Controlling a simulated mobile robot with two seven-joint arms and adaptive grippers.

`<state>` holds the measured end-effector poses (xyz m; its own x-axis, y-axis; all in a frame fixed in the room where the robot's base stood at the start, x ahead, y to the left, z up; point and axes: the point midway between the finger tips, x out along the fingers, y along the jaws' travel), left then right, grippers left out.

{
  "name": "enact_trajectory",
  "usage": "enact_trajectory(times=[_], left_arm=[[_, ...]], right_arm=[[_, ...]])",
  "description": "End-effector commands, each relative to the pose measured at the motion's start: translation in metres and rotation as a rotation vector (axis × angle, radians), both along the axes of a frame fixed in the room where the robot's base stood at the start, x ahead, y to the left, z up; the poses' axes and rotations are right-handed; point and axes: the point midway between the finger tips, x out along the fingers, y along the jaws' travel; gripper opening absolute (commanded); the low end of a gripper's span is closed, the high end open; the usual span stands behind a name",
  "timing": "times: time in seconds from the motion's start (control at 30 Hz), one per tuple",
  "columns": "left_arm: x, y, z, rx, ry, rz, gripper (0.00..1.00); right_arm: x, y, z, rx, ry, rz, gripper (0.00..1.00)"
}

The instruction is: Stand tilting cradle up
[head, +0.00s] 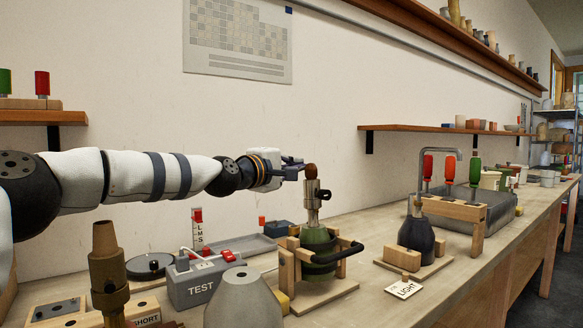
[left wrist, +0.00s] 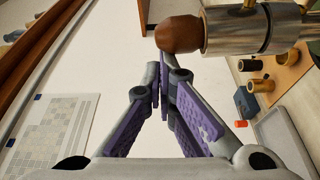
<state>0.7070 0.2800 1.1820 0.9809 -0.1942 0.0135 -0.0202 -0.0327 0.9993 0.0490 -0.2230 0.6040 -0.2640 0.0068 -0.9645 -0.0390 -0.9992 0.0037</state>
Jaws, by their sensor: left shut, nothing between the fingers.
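The tilting cradle (head: 288,272) is a wooden frame on a flat base with a black hoop and handle. It holds a dark green lamp body (head: 318,240), which looks about upright. A brass socket (head: 312,200) with a reddish-brown knob (head: 311,171) tops the lamp. My left gripper (head: 294,166) is shut and empty, just left of the knob at about its height. In the left wrist view its purple-padded fingers (left wrist: 160,78) meet close to the knob (left wrist: 179,34) and the socket (left wrist: 235,30). I cannot tell whether they touch. My right gripper is out of view.
Left of the cradle are a grey TEST box (head: 203,285), a grey cone (head: 243,300) and a brown socket piece (head: 106,265). Right of it stand a dark lamp (head: 417,235), a LIGHT card (head: 404,289) and a screwdriver rack (head: 455,209).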

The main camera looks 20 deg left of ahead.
Motion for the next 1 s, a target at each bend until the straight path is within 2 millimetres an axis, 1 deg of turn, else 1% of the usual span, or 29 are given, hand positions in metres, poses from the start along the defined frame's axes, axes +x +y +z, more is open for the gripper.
enact_trajectory(times=[0.33,1.0], left_arm=[[-0.0038,-0.0065,0.0023,0.067,-0.038,-0.001,0.00],[-0.0046,-0.0086,0.0024,0.083,-0.047,-0.002,0.00]], right_arm=[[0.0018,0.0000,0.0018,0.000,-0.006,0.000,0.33],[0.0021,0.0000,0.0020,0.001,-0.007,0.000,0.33]])
